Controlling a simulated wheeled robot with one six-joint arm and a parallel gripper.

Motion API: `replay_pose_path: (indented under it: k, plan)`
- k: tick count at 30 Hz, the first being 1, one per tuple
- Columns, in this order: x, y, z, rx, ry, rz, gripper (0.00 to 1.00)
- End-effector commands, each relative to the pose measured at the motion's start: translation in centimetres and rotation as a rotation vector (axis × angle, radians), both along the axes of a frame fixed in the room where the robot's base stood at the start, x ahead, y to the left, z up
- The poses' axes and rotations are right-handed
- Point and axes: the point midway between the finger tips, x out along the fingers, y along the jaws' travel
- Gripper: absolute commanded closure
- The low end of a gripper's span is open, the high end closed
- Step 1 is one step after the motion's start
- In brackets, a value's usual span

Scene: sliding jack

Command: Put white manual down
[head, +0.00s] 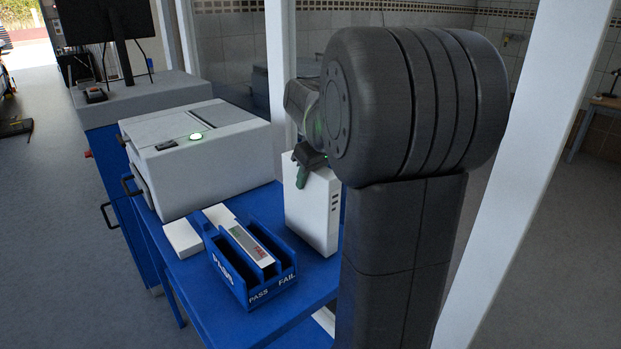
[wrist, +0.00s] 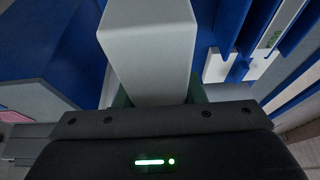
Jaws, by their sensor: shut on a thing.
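The white manual (head: 318,212) is a tall white block-like piece standing upright at the right side of the blue table (head: 300,318). My gripper (head: 304,172) is shut on its upper edge from above. In the wrist view the white manual (wrist: 148,50) extends out between the green fingers. Its lower end is close to the table top; I cannot tell whether it touches. My arm hides part of its right side.
A blue holder (head: 240,285) marked PASS and FAIL stands left of the manual, with a white-and-red labelled piece in it. A white machine (head: 200,150) with a green light stands behind. Small white pieces (head: 183,238) lie beside the holder. A white post (head: 525,160) rises at right.

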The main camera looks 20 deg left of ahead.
Motion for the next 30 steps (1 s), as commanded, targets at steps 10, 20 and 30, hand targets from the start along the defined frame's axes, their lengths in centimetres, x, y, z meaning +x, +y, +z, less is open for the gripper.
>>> replay_pose_path:
  k: [10,20,30]
  plan:
    - [0.0,0.0,-0.5,0.001,-0.003,0.0,1.0]
    - [0.0,0.0,-0.8,0.0,-0.001,0.0,0.42]
    - [-0.2,-0.4,0.8,0.002,-0.003,-0.001,0.42]
